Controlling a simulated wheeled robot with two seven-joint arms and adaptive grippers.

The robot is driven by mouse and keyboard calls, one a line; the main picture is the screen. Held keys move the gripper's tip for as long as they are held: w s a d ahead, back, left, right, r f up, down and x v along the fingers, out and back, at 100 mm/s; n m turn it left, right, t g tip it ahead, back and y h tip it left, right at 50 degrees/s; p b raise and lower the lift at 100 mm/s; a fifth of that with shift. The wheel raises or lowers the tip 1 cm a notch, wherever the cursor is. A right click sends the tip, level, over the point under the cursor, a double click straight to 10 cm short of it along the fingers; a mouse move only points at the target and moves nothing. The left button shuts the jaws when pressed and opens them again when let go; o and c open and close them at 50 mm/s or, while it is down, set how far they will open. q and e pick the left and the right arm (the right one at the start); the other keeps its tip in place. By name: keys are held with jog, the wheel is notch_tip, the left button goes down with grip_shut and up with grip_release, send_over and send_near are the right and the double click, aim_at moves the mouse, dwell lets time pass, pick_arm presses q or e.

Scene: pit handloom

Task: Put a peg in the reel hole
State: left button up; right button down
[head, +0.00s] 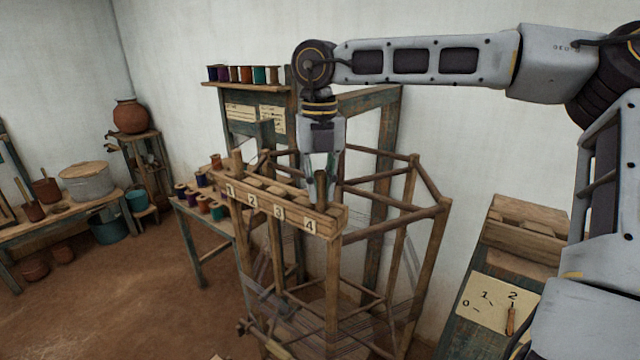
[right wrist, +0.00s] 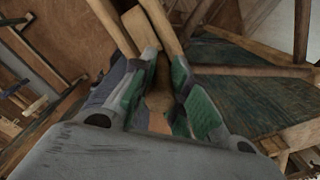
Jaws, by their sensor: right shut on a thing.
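The wooden reel (head: 400,215) stands in the middle of the head view, with thread wound around its lower part. A wooden bar numbered 1 to 4 (head: 292,217) lies along its top front. One peg (head: 237,161) stands upright at the number 1 end. My right gripper (head: 320,181) points down over the number 4 end, shut on a brown peg (head: 320,195). That held peg (right wrist: 158,98) also shows between the green finger pads in the right wrist view. I cannot tell whether its lower end is inside a hole. My left gripper is out of view.
A table with several thread spools (head: 203,207) stands behind the reel to the left. A bench at right holds a wooden box (head: 525,240) and a sheet marked 0, 1, 2 (head: 487,305). Pots and a bench (head: 60,215) stand at far left. Floor between is clear.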

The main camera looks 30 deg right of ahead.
aim_at(320, 172)
dwell(0.3)
jog(key=c, duration=0.9)
grip_release()
jog(key=shift+r+p, duration=1.65)
jog(key=shift+r, duration=0.8)
jog(key=shift+r+p, duration=0.45)
jog(key=shift+r, duration=0.6)
